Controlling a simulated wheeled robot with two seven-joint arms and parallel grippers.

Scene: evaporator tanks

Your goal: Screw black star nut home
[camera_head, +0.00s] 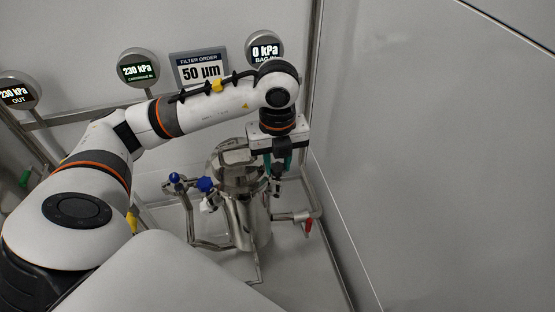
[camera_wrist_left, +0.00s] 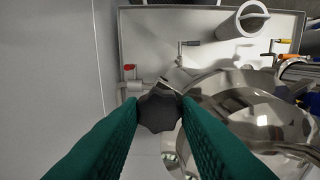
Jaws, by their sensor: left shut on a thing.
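The black star nut (camera_wrist_left: 158,110) shows in the left wrist view between the two green fingertips, at the edge of the steel filter housing. My left gripper (camera_wrist_left: 160,112) is shut on it, one finger on each side. In the head view my left gripper (camera_head: 278,168) points down at the right side of the steel housing (camera_head: 250,222), and the nut is mostly hidden between its fingers. The housing's round lid (camera_wrist_left: 255,115) lies right of the nut in the left wrist view. My right gripper is not in view.
Blue knobs (camera_head: 205,184) and pipes stand left of the housing. A red valve handle (camera_head: 308,226) sits low at its right. Gauges and a "50 µm" sign (camera_head: 201,70) are on the back wall. A plain grey wall (camera_head: 440,150) bounds the right side.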

